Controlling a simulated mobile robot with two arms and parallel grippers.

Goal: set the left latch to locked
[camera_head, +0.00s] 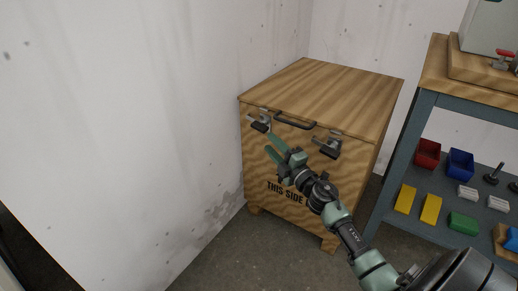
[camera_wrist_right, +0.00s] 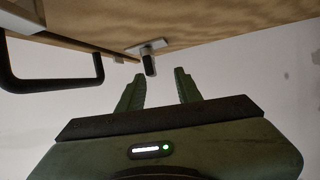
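A wooden crate (camera_head: 312,97) with a closed lid stands in the corner. Its left latch (camera_head: 261,121), metal with a dark grip, is at the upper left of the front face. It also shows in the right wrist view (camera_wrist_right: 149,54), just beyond the fingertips and roughly between them. My right gripper (camera_head: 274,147) is open and empty, just in front of and below the left latch, with a gap between them. Its two green fingers show apart in the wrist view (camera_wrist_right: 158,82). I cannot tell the latch's exact setting. My left gripper is not in view.
A black handle (camera_head: 294,120) sits between the left latch and the right latch (camera_head: 328,146); the handle is close in the wrist view (camera_wrist_right: 48,88). A white wall (camera_head: 150,120) stands close at left. A shelf unit (camera_head: 399,160) with bins and blocks stands at right.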

